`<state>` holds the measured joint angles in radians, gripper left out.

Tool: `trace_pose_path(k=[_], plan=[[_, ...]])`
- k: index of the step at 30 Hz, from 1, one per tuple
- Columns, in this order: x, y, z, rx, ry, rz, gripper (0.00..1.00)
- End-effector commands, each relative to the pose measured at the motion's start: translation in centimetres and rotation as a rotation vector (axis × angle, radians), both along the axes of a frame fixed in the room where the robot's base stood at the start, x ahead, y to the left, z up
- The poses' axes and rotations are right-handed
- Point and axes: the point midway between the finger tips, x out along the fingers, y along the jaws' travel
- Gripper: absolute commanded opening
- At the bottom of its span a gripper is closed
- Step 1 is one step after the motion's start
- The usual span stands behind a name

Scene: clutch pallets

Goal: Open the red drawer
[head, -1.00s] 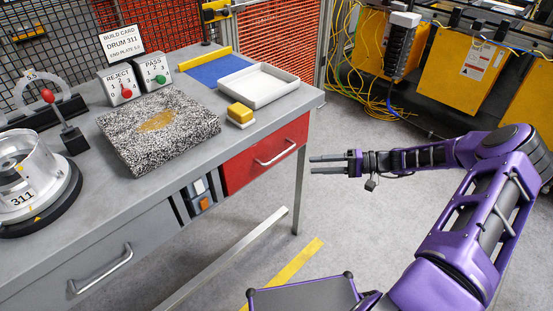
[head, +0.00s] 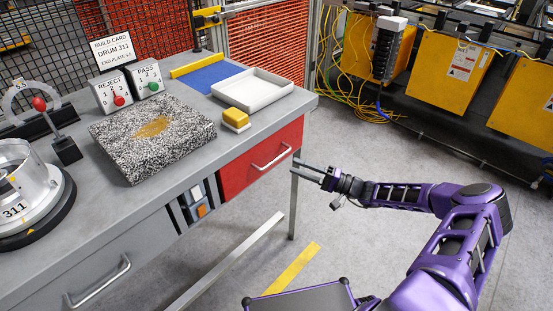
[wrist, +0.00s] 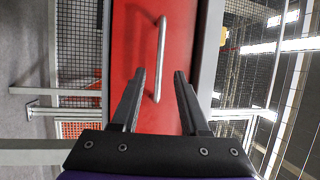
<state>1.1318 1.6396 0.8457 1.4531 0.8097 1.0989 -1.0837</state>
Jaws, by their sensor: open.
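The red drawer (head: 240,172) is shut, set in the right end of the grey workbench front. Its silver bar handle (head: 271,157) runs across the drawer face. My gripper (head: 298,170) is open and empty, just right of the handle and apart from it in the head view. In the wrist view the red drawer (wrist: 140,75) fills the middle and its handle (wrist: 161,60) stands upright in the picture, beyond the fingertips. The handle lies between the lines of the two open fingers (wrist: 160,75), a little ahead of them.
The bench leg (head: 294,205) stands close to my gripper. A grey drawer (head: 100,275) is at the left. A white tray (head: 287,100), a yellow block (head: 236,116) and a speckled slab (head: 195,143) lie on the bench top. Open floor lies to the right.

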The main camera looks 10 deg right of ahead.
Motion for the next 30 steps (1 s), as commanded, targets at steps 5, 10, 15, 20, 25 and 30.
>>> trace_pose_path(k=[5,10,15,20,25,30], plan=[[1.9,3.4,0.7,0.001,0.001,0.004,0.45],[3.3,5.5,1.1,0.000,0.001,0.002,0.45],[3.9,6.6,1.3,0.000,0.001,0.001,0.45],[4.1,6.7,1.3,-0.001,0.002,0.000,0.45],[4.0,6.7,1.3,0.000,0.001,0.000,0.41],[4.0,6.7,1.3,0.000,0.001,0.001,0.10]])
